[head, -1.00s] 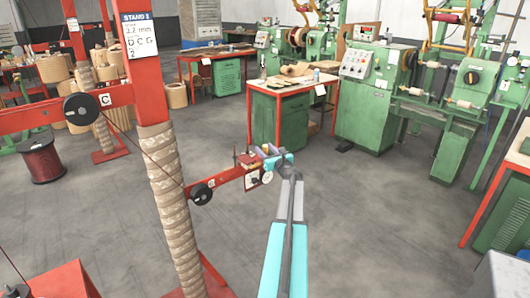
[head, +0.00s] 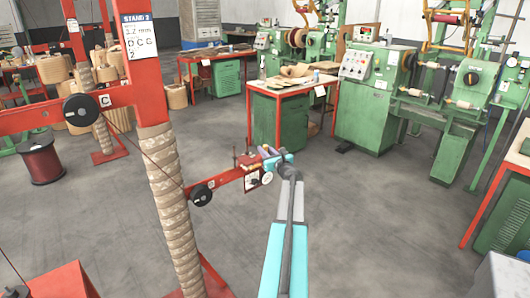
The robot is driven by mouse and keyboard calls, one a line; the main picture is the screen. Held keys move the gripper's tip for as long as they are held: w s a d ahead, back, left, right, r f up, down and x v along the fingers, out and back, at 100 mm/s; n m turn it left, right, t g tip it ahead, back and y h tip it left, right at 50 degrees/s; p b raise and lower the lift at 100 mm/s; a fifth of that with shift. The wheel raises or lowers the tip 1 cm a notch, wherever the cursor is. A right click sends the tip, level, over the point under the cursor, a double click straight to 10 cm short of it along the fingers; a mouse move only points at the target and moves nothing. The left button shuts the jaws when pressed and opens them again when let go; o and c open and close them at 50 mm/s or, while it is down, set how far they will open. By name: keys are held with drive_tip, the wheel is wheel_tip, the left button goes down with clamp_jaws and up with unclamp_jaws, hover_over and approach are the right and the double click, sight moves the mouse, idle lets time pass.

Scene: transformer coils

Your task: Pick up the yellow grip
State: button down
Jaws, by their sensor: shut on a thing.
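The yellow grip (head: 249,161) is a small yellowish piece at the far end of the red bar (head: 228,178), which sticks out from the red stand. My gripper (head: 266,153) is at this bar end, at the tip of my cyan and grey arm. It is shut on the yellow grip, but the contact is small and partly hidden by the jaws. The grip still sits by the bar end, and I cannot tell whether it is clear of the bar.
The red stand's post (head: 171,215) with wrapped covering stands left of my arm. A black pulley (head: 201,195) is on the bar. A green workbench (head: 277,122) stands behind my gripper. The grey floor (head: 385,230) to the right is clear.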

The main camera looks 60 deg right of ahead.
sight(266, 146)
drive_tip(key=shift+r, duration=0.55)
drive_tip(key=shift+s+a+r+b, duration=0.1)
drive_tip(key=shift+s+r+b, duration=0.1)
drive_tip(key=shift+r, duration=0.4)
drive_tip(key=shift+s+a+r+b, duration=0.1)
drive_tip(key=shift+s+r+b, duration=0.1)
drive_tip(key=shift+r, duration=0.35)
drive_tip(key=s+d+r+b+v, duration=0.1)
drive_tip(key=d+b+v, duration=0.1)
drive_tip(key=v, duration=1.3)
drive_tip(key=shift+r, duration=0.15)
drive_tip(key=shift+s+d, duration=0.1)
drive_tip(key=shift+d, duration=0.05)
drive_tip(key=c, duration=2.1)
unclamp_jaws()
clamp_jaws()
drive_tip(key=shift+d+n+y, duration=0.1)
drive_tip(key=shift+n+y, duration=0.2)
drive_tip(key=shift+y, duration=0.1)
